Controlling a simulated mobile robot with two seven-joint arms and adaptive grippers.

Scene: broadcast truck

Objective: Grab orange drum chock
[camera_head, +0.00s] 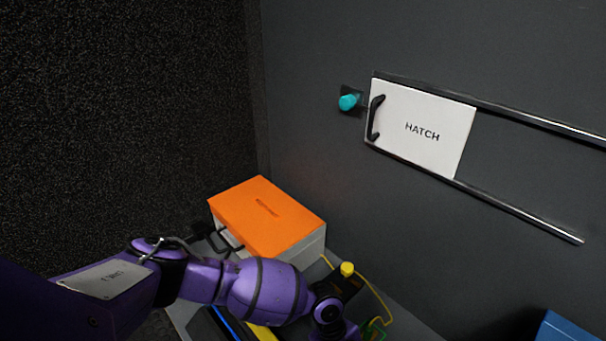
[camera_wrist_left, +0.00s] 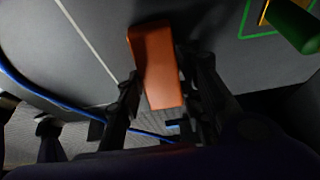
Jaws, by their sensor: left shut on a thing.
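The orange drum chock (camera_wrist_left: 158,62) is a block between the two dark fingers of my left gripper (camera_wrist_left: 162,98) in the left wrist view. The fingers are shut on its sides. It is over a grey surface (camera_wrist_left: 95,25); I cannot tell whether it still touches it. In the head view my purple left arm reaches in from the left, and its fingers and the chock do not show. My right gripper is in neither view.
An orange-lidded case (camera_head: 266,215) stands on the bench behind my arm. A yellow knob (camera_head: 347,269) and yellow cable lie beside the wrist. A blue cable (camera_wrist_left: 45,94) and a green cylinder (camera_wrist_left: 293,24) show in the wrist view. A white hatch (camera_head: 420,127) is on the wall.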

